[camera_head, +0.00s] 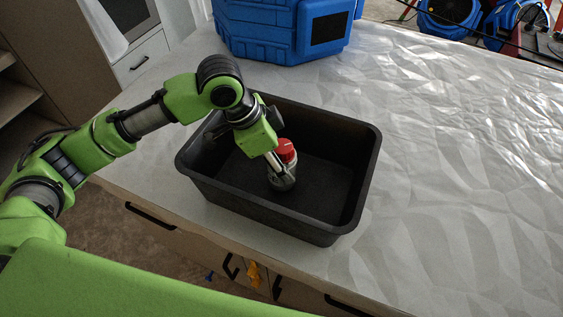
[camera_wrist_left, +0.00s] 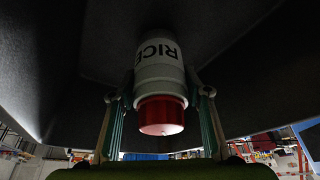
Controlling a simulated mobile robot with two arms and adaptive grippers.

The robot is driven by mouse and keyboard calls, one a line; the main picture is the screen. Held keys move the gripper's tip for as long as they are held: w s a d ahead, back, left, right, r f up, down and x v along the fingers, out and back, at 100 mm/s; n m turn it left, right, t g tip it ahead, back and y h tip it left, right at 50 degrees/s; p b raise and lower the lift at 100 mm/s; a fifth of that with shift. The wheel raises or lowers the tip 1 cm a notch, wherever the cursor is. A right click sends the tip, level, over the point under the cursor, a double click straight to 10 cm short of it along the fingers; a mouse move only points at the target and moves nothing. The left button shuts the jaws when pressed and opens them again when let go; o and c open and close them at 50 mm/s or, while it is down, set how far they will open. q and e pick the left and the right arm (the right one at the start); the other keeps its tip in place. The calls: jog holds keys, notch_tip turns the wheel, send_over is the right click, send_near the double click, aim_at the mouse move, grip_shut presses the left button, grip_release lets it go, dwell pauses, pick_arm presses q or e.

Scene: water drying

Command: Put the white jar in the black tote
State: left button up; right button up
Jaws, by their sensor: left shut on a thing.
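The white jar (camera_wrist_left: 158,72) has a red lid and dark "RICE" lettering. My left gripper (camera_head: 274,163) reaches down into the tote and is shut on the jar. In the left wrist view the two fingers of my left gripper (camera_wrist_left: 160,100) are on either side of the jar near its lid. I cannot tell whether the jar's base touches the tote floor. My right gripper is not in view.
The tote stands on a counter covered with crinkled plastic sheeting (camera_head: 460,180). A blue machine (camera_head: 285,30) stands behind the tote. The counter to the right is clear. Cabinet drawers with dark handles (camera_head: 150,215) lie below the front edge.

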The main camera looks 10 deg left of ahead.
pick_arm(q)
jog(key=shift+f, duration=0.55)
jog(key=shift+f, duration=0.1)
jog(key=o, duration=1.6)
jog(key=shift+c, duration=0.2)
jog(key=b+v, duration=0.1)
jog(key=v, duration=1.1)
